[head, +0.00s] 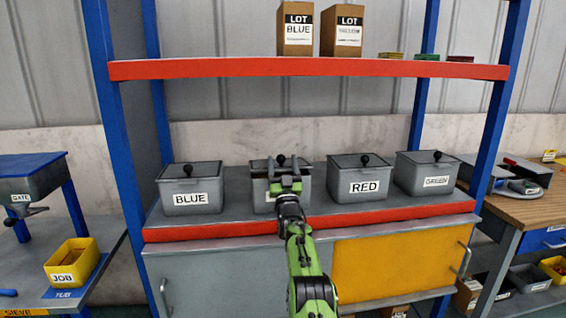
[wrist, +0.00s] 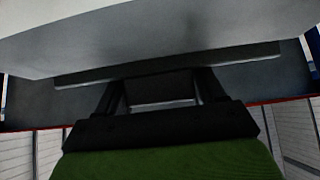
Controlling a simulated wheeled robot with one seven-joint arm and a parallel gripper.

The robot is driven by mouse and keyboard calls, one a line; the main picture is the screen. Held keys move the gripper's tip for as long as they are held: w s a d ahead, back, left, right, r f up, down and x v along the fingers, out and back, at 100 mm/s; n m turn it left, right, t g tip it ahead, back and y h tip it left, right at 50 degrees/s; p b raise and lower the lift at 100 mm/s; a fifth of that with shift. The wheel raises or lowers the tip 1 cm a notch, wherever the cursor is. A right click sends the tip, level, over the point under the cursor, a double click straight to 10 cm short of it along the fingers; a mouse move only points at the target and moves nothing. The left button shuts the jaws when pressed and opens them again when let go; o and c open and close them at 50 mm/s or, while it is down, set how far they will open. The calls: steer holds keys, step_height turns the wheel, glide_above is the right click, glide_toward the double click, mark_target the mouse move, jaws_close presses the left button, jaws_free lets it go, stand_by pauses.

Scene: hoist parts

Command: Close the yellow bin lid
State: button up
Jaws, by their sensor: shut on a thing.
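A row of grey bins stands on the red-edged shelf. The second bin from the left (head: 261,189) is behind my arm, and its white label is mostly hidden and unreadable. Its position among BLUE (head: 192,186), RED (head: 362,180) and GREEN (head: 427,174) fits the yellow bin. A black knob (head: 281,159) shows at its lid. My gripper (head: 282,172) is at the top of this bin, its fingers around the lid area. In the wrist view my gripper (wrist: 161,90) is shut on a dark grey piece, seemingly part of the lid. The exact contact and lid angle are unclear.
The upper red-edged shelf (head: 310,68) carries LOT boxes (head: 296,30) and small coloured blocks. Blue posts frame the rack. Cabinet doors lie below. A yellow JOB bin (head: 73,263) stands at the left, and a wooden bench (head: 522,206) at the right.

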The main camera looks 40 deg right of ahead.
steer(key=shift+f, duration=0.4)
steer(key=o, duration=1.4)
steer(key=shift+w+d, duration=0.1)
steer(key=shift+w, duration=0.1)
steer(key=shift+s+r, duration=0.1)
steer(key=shift+s+f+b, duration=0.2)
steer(key=shift+f+b, duration=0.2)
steer(key=shift+b, duration=0.15)
steer(key=b+v, duration=0.1)
steer(key=v, duration=0.6)
steer(key=b+v, duration=0.1)
steer(key=v, duration=0.7)
steer(key=shift+s+a+r, duration=0.1)
steer(key=shift+a+r, duration=0.1)
steer(key=shift+a, duration=0.05)
